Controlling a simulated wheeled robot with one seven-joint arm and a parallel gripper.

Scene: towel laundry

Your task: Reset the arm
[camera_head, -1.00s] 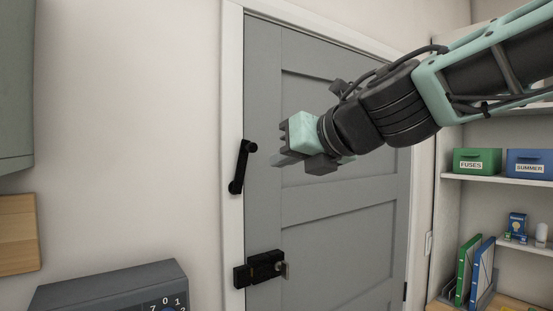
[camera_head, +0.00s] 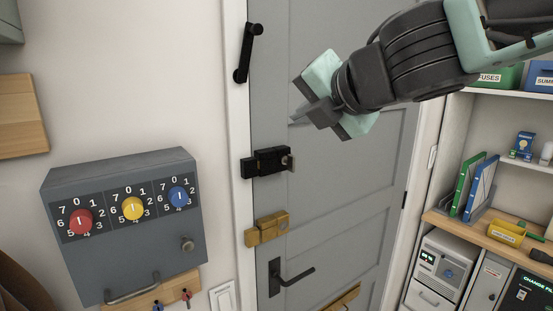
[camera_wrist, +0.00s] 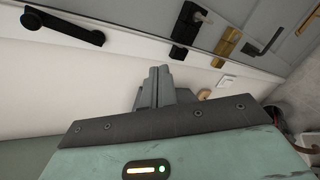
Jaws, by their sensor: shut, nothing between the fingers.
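My gripper (camera_head: 300,118) is raised in front of the upper part of the grey door (camera_head: 340,170) in the head view, at the end of my arm coming from the upper right. Its fingers are shut with nothing between them. In the wrist view the closed fingers (camera_wrist: 159,88) point toward the white wall and door edge. They appear apart from the door hardware.
The door bears a black handle (camera_head: 247,53), a black latch (camera_head: 266,162), a brass latch (camera_head: 267,229) and a lever (camera_head: 290,276). A grey box with coloured dials (camera_head: 125,255) hangs at left. Shelves (camera_head: 500,232) stand at right.

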